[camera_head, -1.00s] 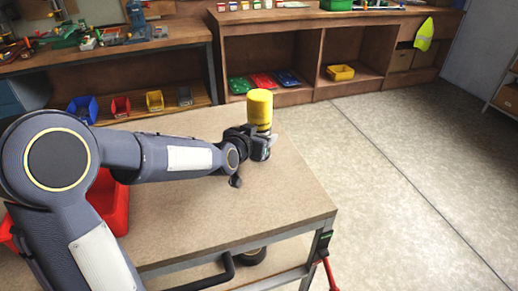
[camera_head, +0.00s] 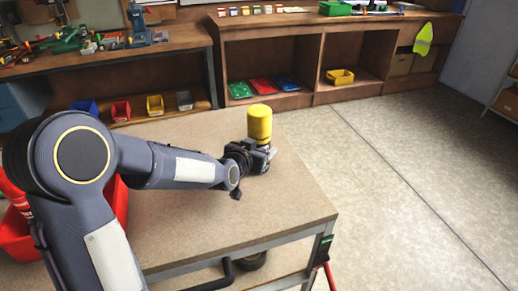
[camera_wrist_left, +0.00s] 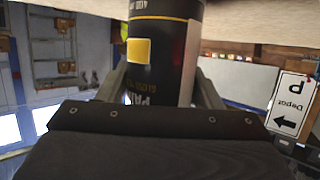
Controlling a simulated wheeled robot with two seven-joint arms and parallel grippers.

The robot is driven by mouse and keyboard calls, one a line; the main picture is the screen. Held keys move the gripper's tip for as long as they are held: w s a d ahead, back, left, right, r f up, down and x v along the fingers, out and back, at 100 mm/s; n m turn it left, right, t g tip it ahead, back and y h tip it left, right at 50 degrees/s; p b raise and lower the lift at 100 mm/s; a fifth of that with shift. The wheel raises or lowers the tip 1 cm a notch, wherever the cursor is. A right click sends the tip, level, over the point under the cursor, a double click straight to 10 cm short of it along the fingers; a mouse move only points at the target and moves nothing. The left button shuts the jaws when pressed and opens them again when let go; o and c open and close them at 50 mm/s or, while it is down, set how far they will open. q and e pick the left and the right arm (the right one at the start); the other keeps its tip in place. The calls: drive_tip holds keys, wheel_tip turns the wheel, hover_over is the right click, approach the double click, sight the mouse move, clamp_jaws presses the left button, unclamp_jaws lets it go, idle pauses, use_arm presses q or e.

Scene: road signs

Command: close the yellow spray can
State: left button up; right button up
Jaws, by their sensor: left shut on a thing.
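The yellow spray can (camera_head: 260,122) stands roughly upright over the far right part of the table (camera_head: 280,205), with its yellow top uppermost. My left gripper (camera_head: 262,158) is shut around its lower part. In the left wrist view the can's black label with yellow marks (camera_wrist_left: 155,50) sits between the two fingers (camera_wrist_left: 160,90). The wrist picture is upside down. I cannot tell whether the can touches the table, and no separate cap can be made out. My right gripper is not in view.
A red bin (camera_head: 118,203) is at the table's left, partly behind my arm. The table's front right is clear. Shelves with coloured trays (camera_head: 265,87) and a yellow bin (camera_head: 340,77) stand behind. A parking sign (camera_wrist_left: 291,103) shows in the wrist view.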

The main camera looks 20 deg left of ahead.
use_arm(q)
drive_tip(key=o, duration=1.5)
drive_tip(key=shift+s+r+p, duration=0.1)
drive_tip(key=shift+r+p, duration=0.1)
drive_tip(key=shift+p, duration=0.1)
drive_tip(key=v, duration=1.1)
drive_tip(key=shift+s+a+r, duration=0.1)
drive_tip(key=shift+s, duration=0.25)
drive_tip(key=s+f+n+g, duration=0.1)
drive_tip(key=s+g, duration=0.1)
drive_tip(key=s, duration=0.6)
drive_tip(key=s+a+f+n+g, duration=0.1)
drive_tip(key=s+f+g, duration=0.1)
drive_tip(key=s, duration=0.6)
drive_tip(key=s+f+n+g+h, duration=0.1)
drive_tip(key=s+g, duration=0.3)
drive_tip(key=s, duration=0.4)
drive_tip(key=shift+s+a+f+n, duration=0.25)
drive_tip(key=shift+s+f+n, duration=0.05)
drive_tip(key=shift+f+n, duration=0.25)
